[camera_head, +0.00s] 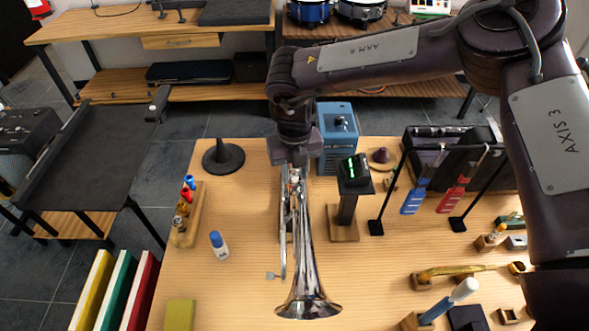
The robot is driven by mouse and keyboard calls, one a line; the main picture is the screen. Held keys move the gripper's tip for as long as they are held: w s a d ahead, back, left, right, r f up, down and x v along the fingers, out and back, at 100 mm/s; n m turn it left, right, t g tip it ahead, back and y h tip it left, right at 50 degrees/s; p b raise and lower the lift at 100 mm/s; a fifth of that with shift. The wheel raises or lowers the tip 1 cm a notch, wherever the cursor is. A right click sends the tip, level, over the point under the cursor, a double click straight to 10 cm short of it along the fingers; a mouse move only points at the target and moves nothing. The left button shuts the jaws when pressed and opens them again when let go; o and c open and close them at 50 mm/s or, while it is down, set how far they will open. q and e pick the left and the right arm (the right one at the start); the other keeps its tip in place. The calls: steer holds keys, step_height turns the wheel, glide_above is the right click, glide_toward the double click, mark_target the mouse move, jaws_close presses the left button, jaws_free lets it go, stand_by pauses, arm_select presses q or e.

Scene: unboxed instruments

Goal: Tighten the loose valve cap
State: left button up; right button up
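A silver trumpet (303,249) lies on the wooden table with its bell toward me. Its valve section is at the far end, under my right gripper (292,163). The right gripper points down over that end, and its fingertips are hidden or too small to make out. I cannot tell whether it is open or shut, or whether it touches a valve cap. No single loose cap can be made out. My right arm reaches in from the right, above the table. My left gripper is not in view.
A dark mute stand (223,158), a blue box (337,135) and a tuner on a post (353,172) stand close around the trumpet's far end. A blue-capped bottle (219,245) and a rack of small bottles (188,212) are left.

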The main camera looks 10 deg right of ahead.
jaws_close()
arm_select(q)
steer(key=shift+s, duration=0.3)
arm_select(e)
steer(key=shift+m, duration=0.4)
steer(key=m, duration=0.5)
steer(key=shift+p, duration=0.3)
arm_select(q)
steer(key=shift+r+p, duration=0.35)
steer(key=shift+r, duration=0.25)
arm_select(e)
steer(key=m, duration=0.6)
steer(key=shift+o, duration=1.5)
jaws_free()
